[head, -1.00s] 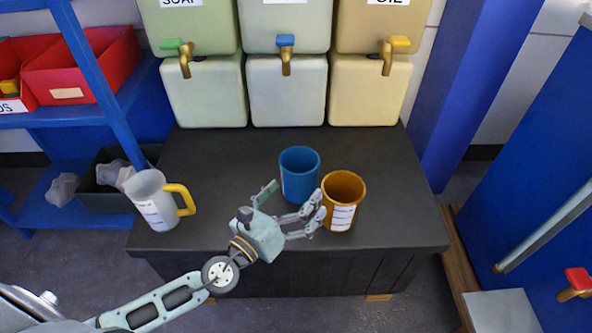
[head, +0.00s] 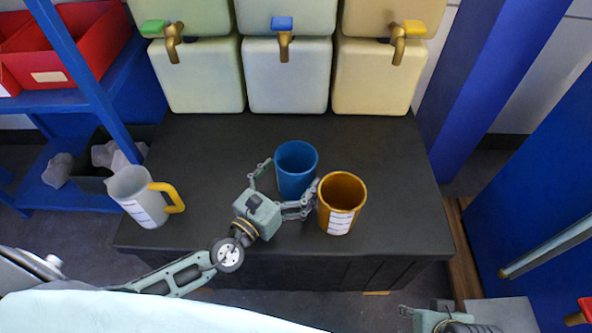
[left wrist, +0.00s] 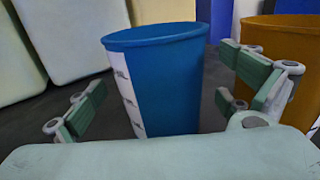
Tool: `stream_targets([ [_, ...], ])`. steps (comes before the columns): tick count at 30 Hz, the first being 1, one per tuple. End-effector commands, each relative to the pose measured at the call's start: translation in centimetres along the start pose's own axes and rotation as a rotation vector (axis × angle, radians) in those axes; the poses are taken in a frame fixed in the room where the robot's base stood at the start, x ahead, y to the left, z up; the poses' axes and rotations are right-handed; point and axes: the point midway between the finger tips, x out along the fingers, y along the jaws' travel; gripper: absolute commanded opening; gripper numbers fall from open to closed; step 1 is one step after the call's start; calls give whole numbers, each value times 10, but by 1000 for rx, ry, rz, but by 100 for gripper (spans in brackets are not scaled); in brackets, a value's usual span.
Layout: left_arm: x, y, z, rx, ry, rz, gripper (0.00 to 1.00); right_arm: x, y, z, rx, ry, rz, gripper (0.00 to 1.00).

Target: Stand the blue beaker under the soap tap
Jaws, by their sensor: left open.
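The blue beaker (head: 296,172) stands upright on the dark bench, left of and just behind the orange beaker (head: 341,205). My left gripper (head: 285,182) is open, with one finger on each side of the blue beaker; its right finger lies between the two beakers. The left wrist view shows the blue beaker (left wrist: 165,85) between the open fingers, with a white label on its left side; gaps show beside it. The soap tap (head: 170,42), with a green handle, is at the back left. My right gripper (head: 440,320) is partly visible at the bottom edge.
A white jug (head: 136,200) with a yellow handle stands at the bench's left edge. Blue-handled (head: 284,38) and yellow-handled (head: 402,42) taps are right of the soap tap. The bench (head: 215,150) is clear below the soap tap.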

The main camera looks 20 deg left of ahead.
Motion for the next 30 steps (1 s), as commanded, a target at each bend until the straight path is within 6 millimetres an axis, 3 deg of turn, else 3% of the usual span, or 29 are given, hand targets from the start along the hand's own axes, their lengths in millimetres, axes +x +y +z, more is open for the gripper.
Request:
stream_targets([
  [4, 18, 0, 0, 1, -1, 1, 97, 2, -1, -1, 1, 1, -1, 40],
  [12, 20, 0, 0, 1, 1, 0, 97, 3, -1, -2, 2, 2, -2, 40],
  [30, 20, 0, 0, 0, 1, 0, 46, 3, -1, -2, 2, 2, -2, 40],
])
